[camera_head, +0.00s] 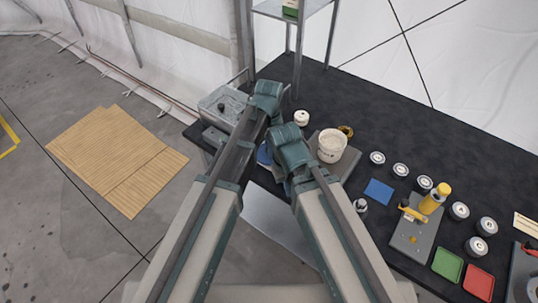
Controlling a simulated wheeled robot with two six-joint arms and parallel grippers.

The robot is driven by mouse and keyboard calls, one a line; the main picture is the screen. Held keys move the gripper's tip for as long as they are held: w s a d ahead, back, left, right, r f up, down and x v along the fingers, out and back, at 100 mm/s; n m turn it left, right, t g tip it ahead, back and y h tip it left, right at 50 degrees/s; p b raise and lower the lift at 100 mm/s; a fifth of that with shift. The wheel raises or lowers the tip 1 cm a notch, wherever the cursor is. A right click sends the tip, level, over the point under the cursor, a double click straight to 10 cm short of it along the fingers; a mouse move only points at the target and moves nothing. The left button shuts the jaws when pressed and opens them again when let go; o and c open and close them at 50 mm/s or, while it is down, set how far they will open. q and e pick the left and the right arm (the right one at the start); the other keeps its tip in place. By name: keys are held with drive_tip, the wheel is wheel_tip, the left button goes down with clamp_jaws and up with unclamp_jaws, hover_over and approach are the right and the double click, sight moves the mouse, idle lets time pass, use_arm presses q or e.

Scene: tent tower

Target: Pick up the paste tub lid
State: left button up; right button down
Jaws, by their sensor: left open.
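A white tub (331,148) stands on a grey plate (352,158) on the black-topped table, right of my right gripper. Its round top is pale; I cannot tell whether that is a lid or paste. A smaller white round container (301,118) stands behind it to the left. My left gripper (268,94) is the higher one, at the table's left end, left of the small container; it is open, its fingers hard to make out. My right gripper (288,145) is lower, just left of the tub; its fingers are hidden.
A dark yellow ring (346,131) lies behind the tub. A blue tray (379,192), a green tray (447,265) and a red tray (479,281) lie nearby. A metal shelf rack (298,50) rises behind. The back right tabletop is clear.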

use_arm(q)
clamp_jaws()
drive_tip(key=shift+r, duration=0.15)
use_arm(e)
drive_tip(key=shift+r, duration=0.15)
